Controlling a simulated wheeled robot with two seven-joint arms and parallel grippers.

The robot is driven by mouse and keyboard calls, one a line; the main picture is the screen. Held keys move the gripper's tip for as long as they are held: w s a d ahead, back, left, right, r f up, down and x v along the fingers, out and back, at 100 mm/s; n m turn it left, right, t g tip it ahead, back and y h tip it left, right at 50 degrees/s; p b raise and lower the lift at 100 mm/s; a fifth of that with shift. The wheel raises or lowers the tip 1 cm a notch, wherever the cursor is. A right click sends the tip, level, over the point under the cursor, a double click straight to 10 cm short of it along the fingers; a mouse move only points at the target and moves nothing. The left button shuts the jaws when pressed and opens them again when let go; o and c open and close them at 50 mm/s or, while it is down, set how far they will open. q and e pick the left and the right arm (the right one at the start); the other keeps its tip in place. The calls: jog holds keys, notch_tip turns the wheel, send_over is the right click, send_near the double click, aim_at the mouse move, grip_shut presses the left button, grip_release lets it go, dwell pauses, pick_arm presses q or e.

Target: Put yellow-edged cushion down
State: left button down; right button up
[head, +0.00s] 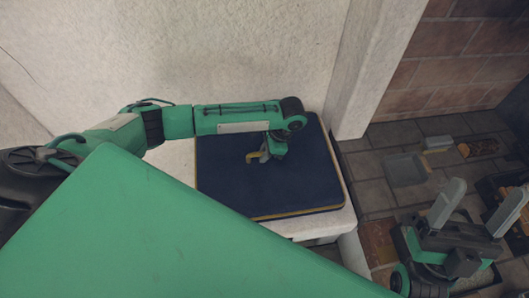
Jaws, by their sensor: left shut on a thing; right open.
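The navy cushion (290,190) with a yellow edge lies flat-looking over a white ledge (318,226), close to the pale wall. Its left part is partly hidden by my arm and green body. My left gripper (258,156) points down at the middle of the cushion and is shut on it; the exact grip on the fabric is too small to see. Whether the cushion's underside rests fully on the ledge cannot be told. My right gripper (476,212) is open and empty at the lower right, over the floor and away from the cushion.
A white wall post (372,65) stands right of the cushion. A brick wall (440,55) is behind.

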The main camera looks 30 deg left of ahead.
pick_arm(q)
jog(key=c, duration=1.8)
grip_release()
jog(key=shift+f, duration=0.1)
jog(key=o, duration=0.4)
